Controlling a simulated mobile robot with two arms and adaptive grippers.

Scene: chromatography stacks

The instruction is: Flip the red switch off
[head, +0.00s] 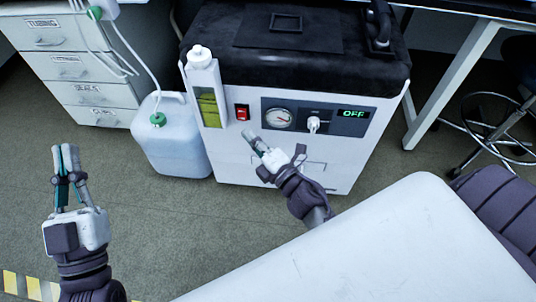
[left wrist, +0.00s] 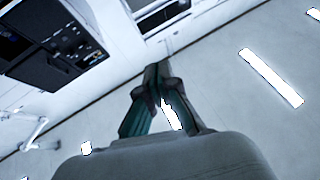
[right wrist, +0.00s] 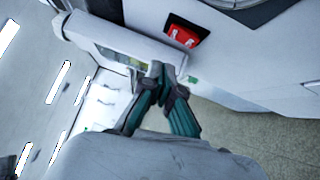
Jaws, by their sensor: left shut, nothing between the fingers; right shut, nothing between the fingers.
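The red switch (head: 242,112) is on the front of the white machine (head: 235,165), left of the gauge panel. It also shows in the right wrist view (right wrist: 184,36), just beyond the fingertips and a little to their right. My right gripper (head: 250,137) is shut and empty, in front of the machine and just below the switch in the head view. I cannot tell whether it touches the machine. The right wrist view shows its closed fingertips (right wrist: 160,72). My left gripper (head: 66,150) is shut and empty, raised over the floor at the left, away from the switch.
The panel holds a round gauge (head: 279,118) and a display reading OFF (head: 353,114). A bottle with green liquid (head: 207,105) stands in a holder left of the switch. A white jug (head: 170,145) and drawers (head: 72,70) are further left. A white surface (head: 390,255) fills the lower right.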

